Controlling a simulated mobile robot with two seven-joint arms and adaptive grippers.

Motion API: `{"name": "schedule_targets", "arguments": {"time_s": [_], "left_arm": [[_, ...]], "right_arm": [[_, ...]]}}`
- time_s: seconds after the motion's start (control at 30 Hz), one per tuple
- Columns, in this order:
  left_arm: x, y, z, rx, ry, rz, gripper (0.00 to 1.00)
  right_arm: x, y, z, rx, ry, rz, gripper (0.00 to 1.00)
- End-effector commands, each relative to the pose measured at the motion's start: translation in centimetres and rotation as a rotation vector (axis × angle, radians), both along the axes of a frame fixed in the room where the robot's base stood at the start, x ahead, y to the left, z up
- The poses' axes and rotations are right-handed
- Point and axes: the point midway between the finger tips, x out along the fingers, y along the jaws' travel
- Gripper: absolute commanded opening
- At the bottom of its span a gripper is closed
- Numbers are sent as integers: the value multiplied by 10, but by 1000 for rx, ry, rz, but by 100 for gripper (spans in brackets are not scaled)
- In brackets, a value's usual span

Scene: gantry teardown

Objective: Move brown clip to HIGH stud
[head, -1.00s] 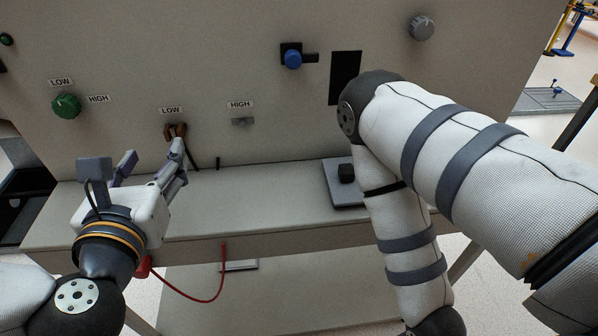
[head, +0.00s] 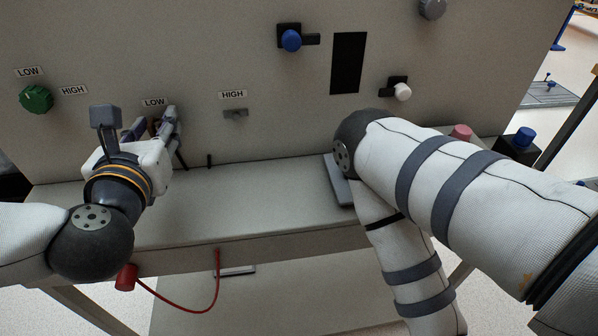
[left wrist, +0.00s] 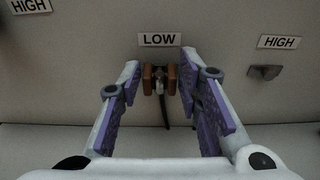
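The brown clip (left wrist: 160,80) sits on the stud under the middle LOW label, seen in the left wrist view with a dark cable hanging below it. In the head view the clip (head: 154,127) is mostly hidden by my left gripper. My left gripper (left wrist: 160,72) is open, with one finger on each side of the clip; I cannot tell whether either finger touches it. The HIGH stud (head: 236,113) is a bare grey metal piece under its label, right of the clip, and also shows in the left wrist view (left wrist: 265,72). My right gripper is out of view.
A green knob (head: 36,98) is at the panel's left. A blue knob (head: 291,40), a dark slot (head: 348,62) and a white knob (head: 402,91) are to the right. A ledge (head: 250,205) runs below. A red cable (head: 195,310) hangs in front.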

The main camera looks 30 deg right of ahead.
Motion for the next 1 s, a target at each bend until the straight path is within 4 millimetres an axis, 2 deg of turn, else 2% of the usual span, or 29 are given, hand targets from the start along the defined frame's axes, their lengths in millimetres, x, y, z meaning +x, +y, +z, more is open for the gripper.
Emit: {"name": "schedule_targets", "arguments": {"time_s": [0.03,0.1,0.63,1.0], "left_arm": [[0,0,0,0,0,0,14],[0,0,0,0,0,0,0],[-13,4,-1,2,2,0,0],[-54,18,2,1,-3,0,0]], "right_arm": [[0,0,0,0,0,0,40],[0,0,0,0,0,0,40],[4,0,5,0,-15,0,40],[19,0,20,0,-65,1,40]]}}
